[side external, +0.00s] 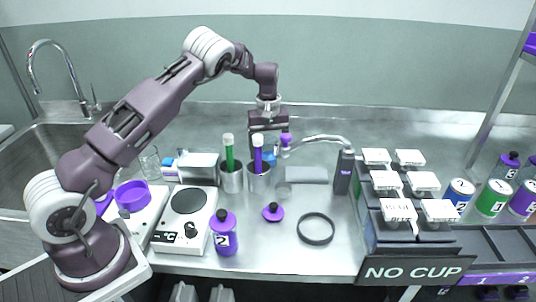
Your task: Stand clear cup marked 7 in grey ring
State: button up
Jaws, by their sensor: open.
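A dark grey ring (316,228) lies flat on the steel counter, and nothing stands in it. A taller clear glass (150,164) stands at the left, by the sink. I cannot read a 7 on either one, so I cannot tell which is the cup. My gripper (268,134) is open, pointing down, above and behind the ring, near the purple tip of the spout. Its fingertips are hard to make out against the metal cups behind.
A spout (318,138) on a dark post reaches left beside my gripper. Metal cups (231,180) with tall tubes stand below it. A rack signed "NO CUP" (418,270) blocks the right.

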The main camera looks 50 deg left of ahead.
grip_shut()
